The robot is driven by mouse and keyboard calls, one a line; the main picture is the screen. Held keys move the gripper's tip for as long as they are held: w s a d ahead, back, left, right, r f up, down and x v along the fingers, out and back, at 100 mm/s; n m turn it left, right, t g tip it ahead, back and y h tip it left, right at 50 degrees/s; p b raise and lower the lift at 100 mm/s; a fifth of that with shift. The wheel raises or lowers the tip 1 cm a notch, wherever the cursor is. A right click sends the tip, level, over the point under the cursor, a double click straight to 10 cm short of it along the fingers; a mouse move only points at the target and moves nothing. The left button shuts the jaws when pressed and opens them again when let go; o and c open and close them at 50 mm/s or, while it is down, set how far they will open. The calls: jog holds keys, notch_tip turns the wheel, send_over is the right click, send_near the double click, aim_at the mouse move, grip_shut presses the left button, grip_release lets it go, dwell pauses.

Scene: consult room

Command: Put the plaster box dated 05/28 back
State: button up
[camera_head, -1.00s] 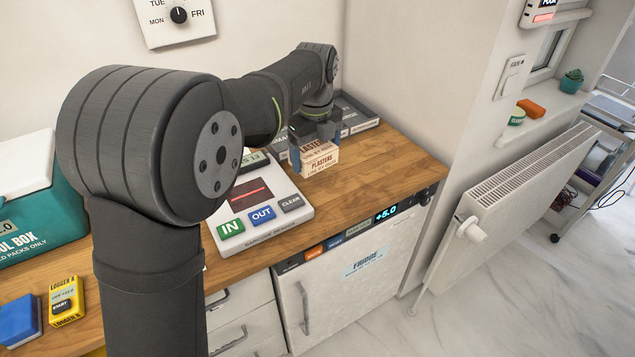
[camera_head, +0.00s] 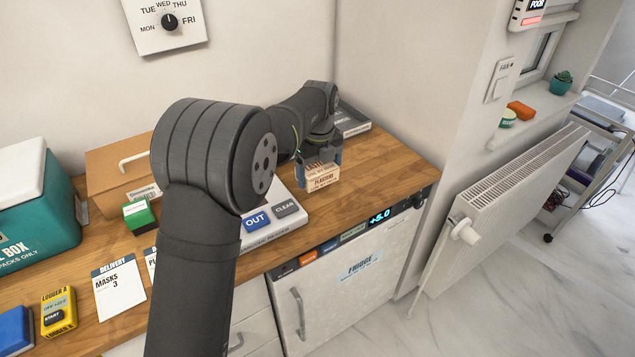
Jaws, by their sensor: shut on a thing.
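A cream and brown plasters box (camera_head: 322,181) is at the right part of the wooden counter, behind the fridge's front edge. My gripper (camera_head: 321,163) is shut on it from above, with a blue-grey finger at either side. The date on the box is too small to read. I cannot tell whether its underside touches the counter. A grey tray (camera_head: 352,122) stands behind my gripper against the wall, mostly hidden by my arm.
A scanner with OUT (camera_head: 257,220) and CLEAR keys lies left of the box, partly behind my arm. A cardboard box (camera_head: 112,165), a small green box (camera_head: 138,215), delivery cards (camera_head: 119,287) and a teal cool box (camera_head: 40,215) stand further left. Counter right of the plasters box is clear.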

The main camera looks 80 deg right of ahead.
jog(key=shift+w+d+f, duration=0.15)
jog(key=shift+w, duration=0.1)
jog(key=shift+f, duration=1.95)
jog(key=shift+f, duration=0.15)
jog(key=o, duration=0.8)
notch_tip(320, 180, up, 12)
jog(key=shift+r, duration=0.15)
send_over(317, 193)
jog(key=shift+f, duration=4.35)
